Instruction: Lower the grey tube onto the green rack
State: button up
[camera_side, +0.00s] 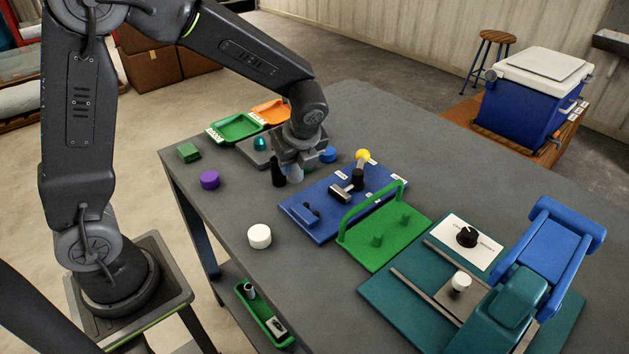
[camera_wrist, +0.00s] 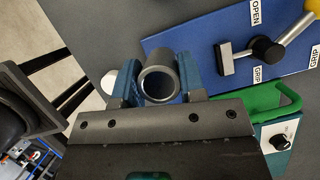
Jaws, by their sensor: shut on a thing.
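The grey tube (camera_wrist: 143,84) is a hollow cylinder; the wrist view looks into its open end. My gripper (camera_wrist: 160,82) is shut on it, with one blue-grey finger on each side. In the side view my gripper (camera_side: 287,172) hangs over the table, left of the blue board, and the tube is hard to tell from the fingers there. Part of the rack shows in the wrist view (camera_wrist: 262,95).
A blue board (camera_side: 320,233) with a yellow-knobbed lever (camera_side: 362,157) lies between my gripper and the rack. A teal fixture (camera_side: 400,292) with a blue frame stands right of the rack. A white puck (camera_side: 259,236) and purple puck (camera_side: 209,180) lie left. Green and orange trays are behind.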

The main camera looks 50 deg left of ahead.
jog(key=s+a+r, duration=0.2)
jog(key=a+r, duration=0.1)
jog(key=a, duration=0.2)
jog(key=m+t+h, duration=0.1)
jog(key=m+t, duration=0.1)
jog(key=m, duration=0.4)
send_over(378, 236)
jog(key=shift+f, duration=3)
jog(key=shift+f, duration=2.15)
jog(key=o, duration=1.6)
